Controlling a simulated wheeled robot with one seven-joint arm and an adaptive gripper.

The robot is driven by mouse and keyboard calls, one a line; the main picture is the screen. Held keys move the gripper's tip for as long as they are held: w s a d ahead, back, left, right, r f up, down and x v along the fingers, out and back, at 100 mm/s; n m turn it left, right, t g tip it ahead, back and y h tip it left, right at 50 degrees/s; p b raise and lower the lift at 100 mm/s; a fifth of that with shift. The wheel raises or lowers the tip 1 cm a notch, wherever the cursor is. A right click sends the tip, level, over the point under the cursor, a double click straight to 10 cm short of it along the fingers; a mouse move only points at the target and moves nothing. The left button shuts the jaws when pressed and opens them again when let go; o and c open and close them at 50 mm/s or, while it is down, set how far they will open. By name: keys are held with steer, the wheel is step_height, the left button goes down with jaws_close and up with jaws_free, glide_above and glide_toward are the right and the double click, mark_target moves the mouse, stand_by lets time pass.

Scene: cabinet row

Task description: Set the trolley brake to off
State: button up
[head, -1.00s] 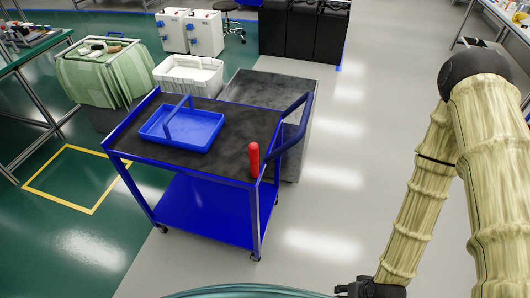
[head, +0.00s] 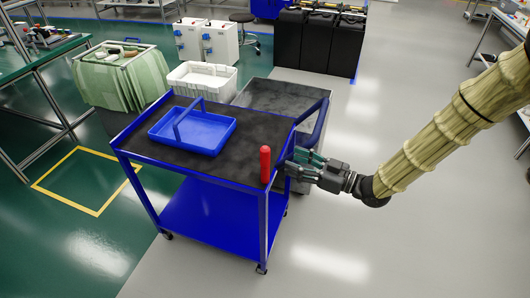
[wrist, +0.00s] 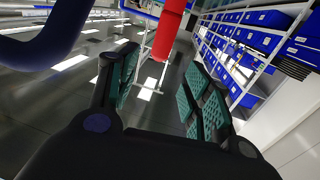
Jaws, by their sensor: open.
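The blue trolley (head: 215,215) stands in the middle of the head view, with a dark top and a blue push handle (head: 313,122) at its right end. A red upright lever (head: 265,165) stands at its near right corner; I take it for the brake. In the wrist view the red lever (wrist: 168,36) shows beyond the fingers, at the upper middle. My gripper (head: 297,163) is at the trolley's right end, just right of the lever and below the handle. Its fingers (wrist: 160,88) are spread, with nothing held between them. I cannot see contact with the lever.
A blue tray (head: 192,133) with a handle lies on the trolley top. A grey cabinet (head: 275,98) and a white crate (head: 203,78) stand behind it. The handle also passes close to the gripper at the upper left of the wrist view (wrist: 45,40). The floor at right is clear.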

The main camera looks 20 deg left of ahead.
mark_target(265, 151)
steer(key=a, duration=0.3)
steer(key=w+a+p, duration=0.1)
steer(key=a, duration=0.3)
steer(key=w+a+p, duration=0.1)
steer(key=a, duration=0.2)
steer(key=shift+a, duration=0.25)
jaws_close()
